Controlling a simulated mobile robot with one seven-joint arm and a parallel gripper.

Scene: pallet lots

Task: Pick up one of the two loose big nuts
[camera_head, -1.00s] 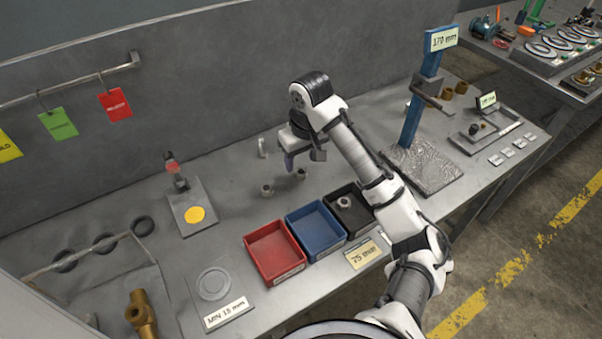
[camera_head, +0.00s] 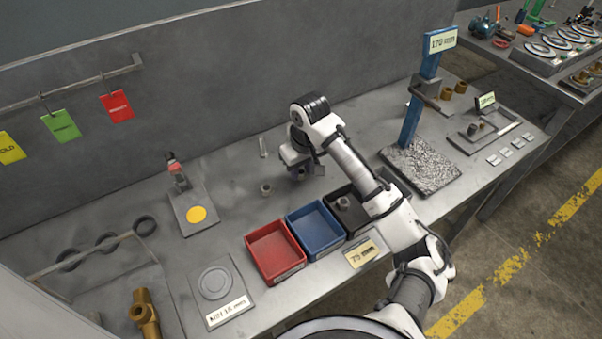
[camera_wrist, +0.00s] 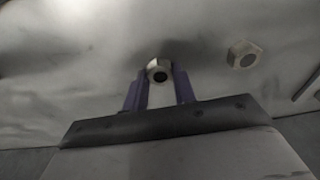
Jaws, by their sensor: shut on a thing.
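One big nut (camera_wrist: 158,72) sits between the purple fingers of my gripper (camera_wrist: 160,88) in the wrist view, and the gripper is shut on it. In the head view my gripper (camera_head: 300,173) is low over the bench behind the blue bin, and its fingers largely hide that nut. The other loose big nut (camera_head: 266,189) stands on the bench to the left of my gripper. It also shows apart at the right in the wrist view (camera_wrist: 243,55).
Red (camera_head: 275,278), blue (camera_head: 316,250) and black (camera_head: 335,222) bins stand in a row at the front; the black one holds a nut (camera_head: 343,203). A blue stand (camera_head: 418,95) is to the right. A plate with a yellow disc (camera_head: 182,215) is to the left.

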